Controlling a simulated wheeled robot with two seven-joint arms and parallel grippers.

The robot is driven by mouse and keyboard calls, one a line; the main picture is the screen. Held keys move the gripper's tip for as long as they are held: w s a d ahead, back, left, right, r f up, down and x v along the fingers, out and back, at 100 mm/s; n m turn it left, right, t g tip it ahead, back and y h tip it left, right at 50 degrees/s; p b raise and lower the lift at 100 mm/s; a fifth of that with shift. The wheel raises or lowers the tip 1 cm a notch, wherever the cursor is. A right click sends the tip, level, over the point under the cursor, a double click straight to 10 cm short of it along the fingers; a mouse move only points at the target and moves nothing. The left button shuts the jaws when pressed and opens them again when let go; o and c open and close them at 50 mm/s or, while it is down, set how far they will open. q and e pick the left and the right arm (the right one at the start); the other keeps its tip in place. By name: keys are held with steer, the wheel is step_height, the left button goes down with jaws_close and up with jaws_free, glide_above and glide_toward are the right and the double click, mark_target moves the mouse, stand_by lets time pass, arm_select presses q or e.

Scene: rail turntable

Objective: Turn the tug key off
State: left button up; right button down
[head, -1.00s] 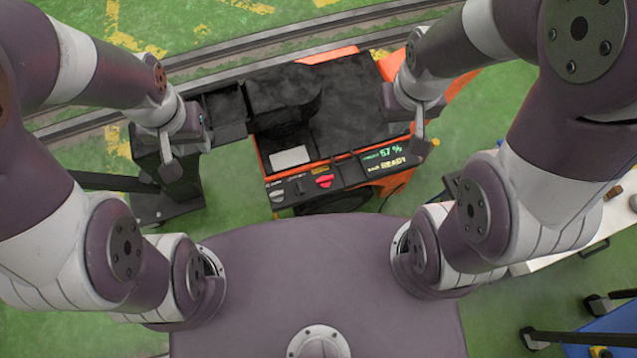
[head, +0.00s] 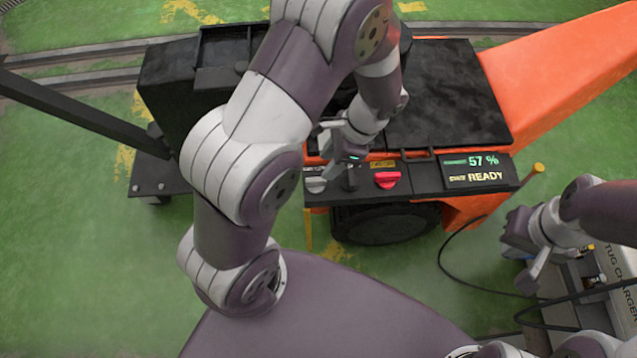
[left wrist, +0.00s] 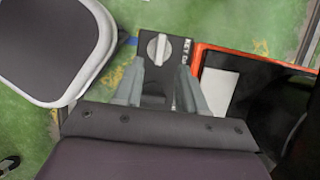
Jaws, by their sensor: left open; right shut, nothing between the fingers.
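The tug (head: 560,75) is orange and black, with a control panel on its near side. The grey key knob (head: 316,185) sits at the panel's left end. In the left wrist view the key knob (left wrist: 158,47) is on a black plate marked "KEY", its grip bar upright in the picture. My left gripper (head: 345,172) is over the panel, just right of the knob in the head view. In the left wrist view its fingers (left wrist: 160,80) are open, with the knob beyond their tips, apart from them. My right gripper (head: 528,258) is shut and empty, right of the tug.
A red knob (head: 387,180) and a display (head: 476,172) reading "57 %" and "READY" are on the panel. A tug charger (head: 617,285) with a black cable stands at the right.

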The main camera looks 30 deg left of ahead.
mark_target(316, 180)
arm_select(q)
steer(key=b+x, duration=0.3)
steer(key=x, duration=0.4)
steer(key=shift+d+f, duration=0.1)
arm_select(e)
step_height(316, 180, down, 4)
steer(key=shift+f, duration=0.1)
arm_select(q)
steer(key=shift+c, duration=0.3)
